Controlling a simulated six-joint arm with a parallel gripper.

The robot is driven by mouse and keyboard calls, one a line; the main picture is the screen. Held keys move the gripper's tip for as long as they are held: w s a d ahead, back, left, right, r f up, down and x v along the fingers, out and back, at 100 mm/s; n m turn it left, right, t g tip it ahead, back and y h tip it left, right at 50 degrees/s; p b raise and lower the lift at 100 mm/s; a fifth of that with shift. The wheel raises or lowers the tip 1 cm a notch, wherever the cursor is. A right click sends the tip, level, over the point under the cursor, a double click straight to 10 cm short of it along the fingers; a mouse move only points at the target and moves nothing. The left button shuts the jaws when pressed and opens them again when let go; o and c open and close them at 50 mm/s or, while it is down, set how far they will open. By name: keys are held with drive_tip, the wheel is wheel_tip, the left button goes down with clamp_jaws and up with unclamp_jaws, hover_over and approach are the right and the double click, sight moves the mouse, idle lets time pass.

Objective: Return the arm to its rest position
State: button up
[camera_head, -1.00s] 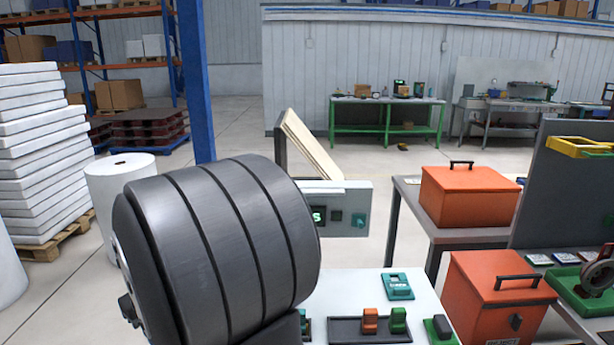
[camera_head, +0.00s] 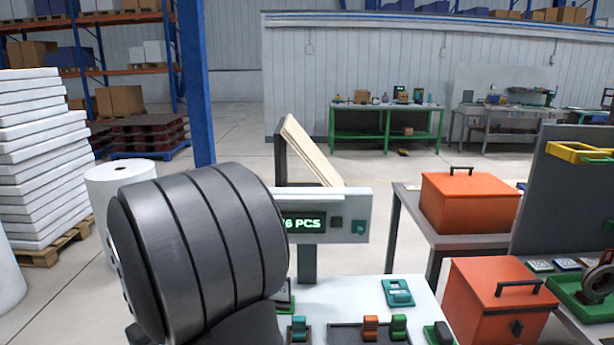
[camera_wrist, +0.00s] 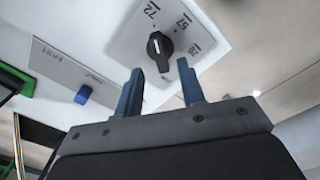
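My gripper (camera_wrist: 160,90) shows in the wrist view with its two blue-grey fingers apart and nothing between them. Beyond the fingers is a white panel with a black rotary knob (camera_wrist: 159,48) on a plate marked with numbers, 72 and 57 among them. I cannot tell how far the fingertips are from the panel. In the head view a large dark grey ribbed part of my arm fills the lower left, and my gripper is not visible there.
A display box (camera_head: 321,216) reads "6 PCS", its left part hidden by my arm. The white table (camera_head: 350,291) holds small teal, orange and green pieces. Orange boxes (camera_head: 471,200) stand to the right. A blue button (camera_wrist: 82,95) sits left in the wrist view.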

wheel_tip(320, 180, down, 5)
drive_tip(key=shift+r, duration=0.1)
drive_tip(key=m, duration=0.5)
drive_tip(key=shift+r, duration=0.1)
drive_tip(key=shift+m, duration=2.3)
drive_tip(key=w+a+r+n+g+h, duration=0.1)
drive_tip(key=w+a+r+n, duration=0.15)
drive_tip(key=r, duration=0.25)
drive_tip(key=w+a+r+n+g+h, duration=0.1)
drive_tip(key=r+n, duration=0.2)
drive_tip(key=r, duration=0.3)
drive_tip(key=w+a+r+n+g+h, duration=0.1)
drive_tip(key=a+r+n, duration=0.15)
drive_tip(key=r, duration=0.25)
drive_tip(key=shift+n+h, duration=0.3)
drive_tip(key=x, duration=1.7)
drive_tip(key=shift+w+d+f, duration=0.1)
drive_tip(key=shift+d+f, duration=0.05)
